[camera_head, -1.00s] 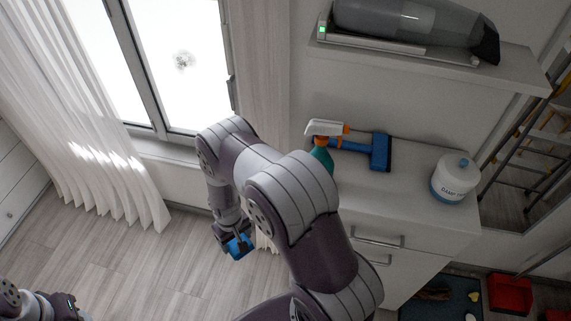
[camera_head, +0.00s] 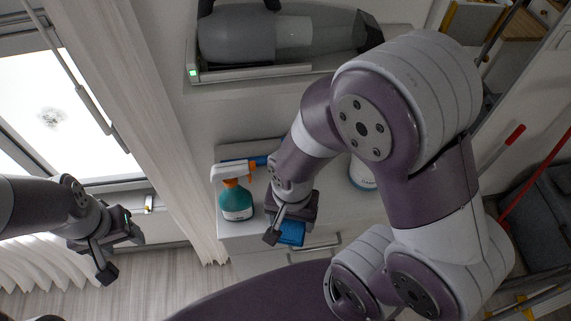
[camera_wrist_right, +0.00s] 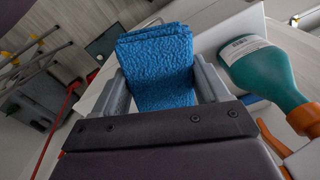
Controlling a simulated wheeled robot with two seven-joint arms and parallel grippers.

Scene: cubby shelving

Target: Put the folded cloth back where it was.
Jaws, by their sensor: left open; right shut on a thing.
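The folded blue cloth (camera_head: 291,233) is in my right gripper (camera_head: 284,231), which is shut on it. It is in front of the white cabinet's top, near its front edge; whether it touches the cabinet I cannot tell. In the right wrist view the textured cloth (camera_wrist_right: 160,72) sits between the two fingers. My left gripper (camera_head: 122,254) is open and empty at the lower left, in front of the window and curtain, away from the cabinet.
A teal spray bottle (camera_head: 236,202) stands on the cabinet top (camera_head: 240,228), left of my right gripper; it shows close by in the wrist view (camera_wrist_right: 258,70). A white tub (camera_head: 361,176) is mostly hidden behind my right arm. A grey handheld vacuum (camera_head: 255,38) lies on the shelf above.

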